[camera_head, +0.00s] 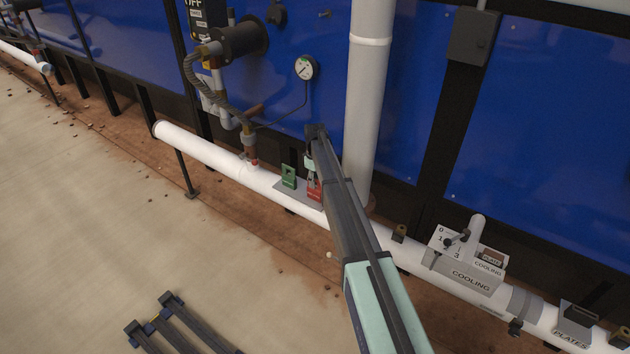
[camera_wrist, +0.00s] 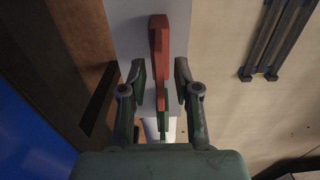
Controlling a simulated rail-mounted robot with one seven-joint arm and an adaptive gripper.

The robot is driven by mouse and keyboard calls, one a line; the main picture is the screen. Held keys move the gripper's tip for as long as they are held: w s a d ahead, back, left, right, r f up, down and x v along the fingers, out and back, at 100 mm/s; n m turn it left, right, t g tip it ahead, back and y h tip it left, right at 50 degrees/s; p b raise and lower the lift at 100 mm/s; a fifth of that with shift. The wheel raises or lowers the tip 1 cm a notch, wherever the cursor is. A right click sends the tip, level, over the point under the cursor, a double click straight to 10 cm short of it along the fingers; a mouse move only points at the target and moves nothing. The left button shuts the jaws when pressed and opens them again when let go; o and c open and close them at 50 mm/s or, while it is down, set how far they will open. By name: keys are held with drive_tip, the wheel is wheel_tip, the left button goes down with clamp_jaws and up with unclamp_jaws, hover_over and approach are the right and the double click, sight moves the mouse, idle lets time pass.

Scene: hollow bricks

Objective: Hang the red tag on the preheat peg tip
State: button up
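The red tag (camera_head: 315,191) stands on a small grey plate (camera_head: 284,186) on the white pipe, beside a green tag (camera_head: 289,176). My gripper (camera_head: 311,163) is just above the red tag and partly hides it. In the wrist view my gripper (camera_wrist: 160,75) has its two fingers apart, with the red tag (camera_wrist: 158,45) upright between them. The green tag (camera_wrist: 163,122) shows behind the red one. I cannot make out a peg marked preheat.
A thick white vertical pipe (camera_head: 369,90) stands close behind my arm. A gauge (camera_head: 305,68) and burner piping (camera_head: 240,130) are at the upper left. A grey box marked COOLING (camera_head: 468,272) and a PLATES block (camera_head: 574,325) are at the right. The floor in front is mostly clear.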

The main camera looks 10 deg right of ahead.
drive_tip(key=shift+f, duration=0.1)
wheel_tip(320, 180, up, 17)
drive_tip(key=b, duration=0.3)
drive_tip(key=s+f+m+p, duration=0.1)
drive_tip(key=s+f+m, duration=0.5)
drive_tip(key=s+f, duration=1.25)
drive_tip(key=s+f+m+g, duration=0.1)
drive_tip(key=s+f, duration=0.6)
drive_tip(key=s, duration=0.4)
drive_tip(key=s+f+m+g+p, duration=0.1)
drive_tip(key=s+f, duration=0.5)
drive_tip(key=s, duration=0.5)
drive_tip(key=s+f+g, duration=0.1)
drive_tip(key=s+f, duration=0.6)
drive_tip(key=s, duration=0.4)
drive_tip(key=shift+f+m+p, duration=0.3)
drive_tip(key=shift+m+p, duration=0.1)
drive_tip(key=o, duration=0.3)
drive_tip(key=s+g, duration=0.1)
drive_tip(key=s, duration=0.6)
drive_tip(key=s+f+g, duration=0.1)
drive_tip(key=s, duration=0.7)
drive_tip(key=s+f+g+p, duration=0.1)
drive_tip(key=s, duration=0.6)
drive_tip(key=shift+s+f+g, duration=0.1)
drive_tip(key=shift+s+g, duration=0.2)
drive_tip(key=shift+s, duration=0.05)
drive_tip(key=o, duration=1)
drive_tip(key=shift+s+f, duration=0.1)
drive_tip(key=shift+s, duration=0.2)
